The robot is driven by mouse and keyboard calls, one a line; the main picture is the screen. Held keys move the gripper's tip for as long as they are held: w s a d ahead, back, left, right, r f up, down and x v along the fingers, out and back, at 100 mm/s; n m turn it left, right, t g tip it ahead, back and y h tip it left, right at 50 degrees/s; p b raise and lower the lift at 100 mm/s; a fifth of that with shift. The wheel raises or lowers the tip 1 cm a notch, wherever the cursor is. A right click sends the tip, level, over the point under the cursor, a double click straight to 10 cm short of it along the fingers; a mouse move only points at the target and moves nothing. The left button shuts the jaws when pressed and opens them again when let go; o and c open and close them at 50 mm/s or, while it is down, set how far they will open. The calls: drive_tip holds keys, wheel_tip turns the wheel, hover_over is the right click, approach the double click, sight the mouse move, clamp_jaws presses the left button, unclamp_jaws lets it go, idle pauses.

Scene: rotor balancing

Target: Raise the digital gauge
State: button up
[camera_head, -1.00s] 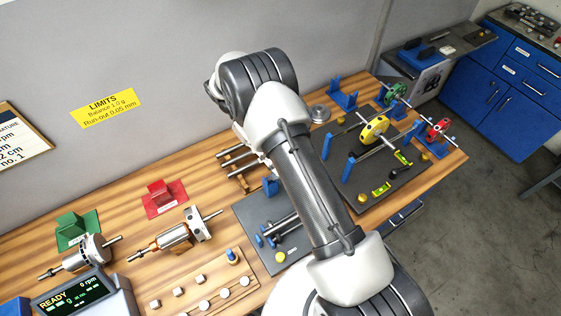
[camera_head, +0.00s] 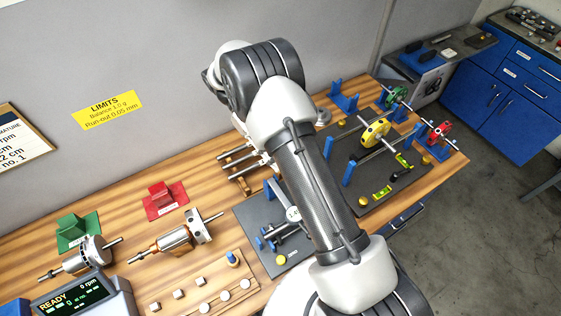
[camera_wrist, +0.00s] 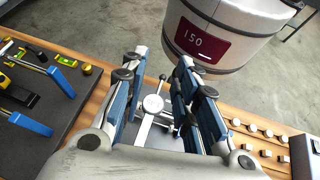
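What looks like the digital gauge (camera_wrist: 153,103) is a small pale round head on a metal stand with a dark-knobbed lever. In the wrist view it shows between the two fingers of my gripper (camera_wrist: 162,66). The fingers are open, with clear space around the gauge head, and I see no contact. In the head view the gauge (camera_head: 293,214) stands on a dark plate (camera_head: 252,215), partly behind my forearm. Its display cannot be read. My gripper is mostly hidden behind my arm in the head view.
Rollers and a yellow knob (camera_head: 281,260) share the dark plate. To its right, another dark plate (camera_head: 405,185) carries blue posts and a yellow rotor (camera_head: 375,132). A wooden block with several pegs (camera_head: 215,290) and an armature (camera_head: 175,238) lie left.

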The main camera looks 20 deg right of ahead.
wheel_tip(320, 180, up, 6)
drive_tip(key=shift+f, duration=0.1)
idle(0.6)
